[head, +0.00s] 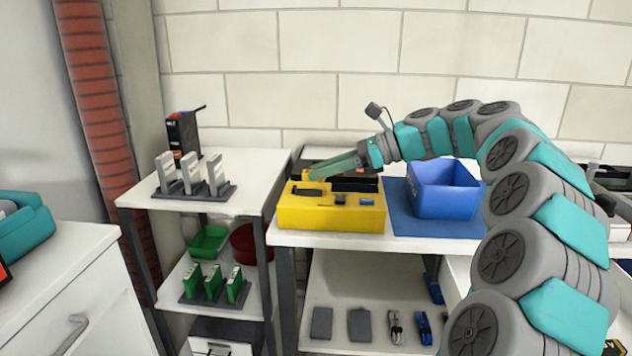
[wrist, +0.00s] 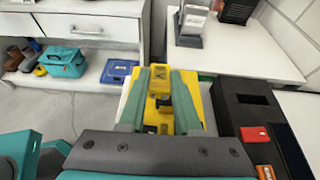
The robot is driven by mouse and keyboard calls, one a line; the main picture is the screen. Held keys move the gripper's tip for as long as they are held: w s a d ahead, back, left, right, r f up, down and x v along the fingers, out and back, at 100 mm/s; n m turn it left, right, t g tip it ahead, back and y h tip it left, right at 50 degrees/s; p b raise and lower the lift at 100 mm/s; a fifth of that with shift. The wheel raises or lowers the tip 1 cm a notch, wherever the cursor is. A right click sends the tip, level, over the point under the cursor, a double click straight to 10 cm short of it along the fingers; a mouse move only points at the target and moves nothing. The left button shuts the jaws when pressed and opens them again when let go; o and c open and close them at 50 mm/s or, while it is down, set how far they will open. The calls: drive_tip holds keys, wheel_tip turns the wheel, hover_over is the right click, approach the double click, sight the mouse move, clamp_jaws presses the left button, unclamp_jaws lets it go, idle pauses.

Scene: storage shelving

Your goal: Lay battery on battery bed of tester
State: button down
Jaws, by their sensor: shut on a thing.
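The yellow tester (head: 330,214) stands at the left front of the white bench, with dark parts on its top. My gripper (head: 318,170) is above its back left part, fingers pointing left. It is shut on a small yellow and black piece that looks like the battery (wrist: 160,74), held between the fingertips in the wrist view. The tester's yellow top (wrist: 206,103) shows below and beside the fingers there. The fingers hide much of the battery bed. I cannot tell whether the battery touches the tester.
A black tray (wrist: 244,100) with a red item lies beside the tester. A blue bin (head: 443,192) stands on a blue mat (head: 405,221) to the right.

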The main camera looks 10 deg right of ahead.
sight(296, 189)
drive_tip(key=shift+w+a+f, duration=0.1)
drive_tip(key=shift+w+a, duration=0.2)
drive_tip(key=shift+w, duration=0.25)
drive_tip(key=shift+w+a+f, duration=0.1)
drive_tip(key=shift+w+a, duration=0.15)
drive_tip(key=shift+w, duration=0.25)
wheel_tip(296, 189, down, 3)
drive_tip(key=shift+f, duration=0.2)
drive_tip(key=c, duration=0.6)
unclamp_jaws()
drive_tip(key=v, duration=1.2)
drive_tip(key=shift+s+r, duration=0.1)
drive_tip(key=shift+r, duration=0.05)
